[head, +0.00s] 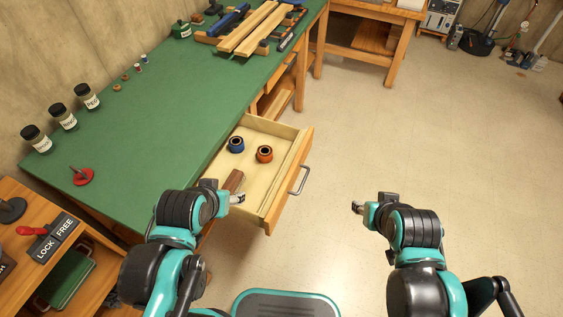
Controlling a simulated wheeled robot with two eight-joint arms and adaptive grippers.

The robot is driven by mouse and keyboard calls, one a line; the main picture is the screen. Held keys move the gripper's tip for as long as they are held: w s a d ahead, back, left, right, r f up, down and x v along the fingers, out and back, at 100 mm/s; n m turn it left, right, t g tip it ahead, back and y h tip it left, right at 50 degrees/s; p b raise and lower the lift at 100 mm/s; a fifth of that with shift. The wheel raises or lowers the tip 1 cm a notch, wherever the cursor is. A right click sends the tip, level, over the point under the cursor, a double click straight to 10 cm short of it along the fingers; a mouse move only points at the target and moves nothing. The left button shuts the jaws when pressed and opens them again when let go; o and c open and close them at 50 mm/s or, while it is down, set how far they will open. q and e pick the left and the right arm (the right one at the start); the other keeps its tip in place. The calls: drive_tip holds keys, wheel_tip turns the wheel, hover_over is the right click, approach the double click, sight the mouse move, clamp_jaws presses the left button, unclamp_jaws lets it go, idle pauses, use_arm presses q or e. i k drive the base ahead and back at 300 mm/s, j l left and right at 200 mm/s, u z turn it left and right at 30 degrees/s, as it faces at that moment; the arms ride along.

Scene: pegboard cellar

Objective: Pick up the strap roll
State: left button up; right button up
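An open wooden drawer (303,146) sticks out from under the green-topped workbench. A blue roll (236,145) and an orange roll (265,154), each with a dark centre, sit side by side inside it. Either may be the strap roll; I cannot tell which. My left gripper (239,198) is over the near part of the drawer, apart from both rolls and on their near side. My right gripper (357,207) is over bare floor to the right of the drawer. Both grippers look empty, but their fingers are too small to tell open from shut.
A brown block (232,181) lies in the drawer by my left gripper. The drawer's metal handle (299,180) faces right. Labelled jars (63,117) and a red-based item (81,176) stand on the workbench (150,130). The floor (400,140) to the right is clear.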

sight(237, 145)
drive_tip(key=u, duration=2.4)
drive_tip(key=i+j+z, duration=0.65)
drive_tip(key=z, duration=0.15)
drive_tip(key=j+z, duration=0.1)
drive_tip(key=z, duration=0.95)
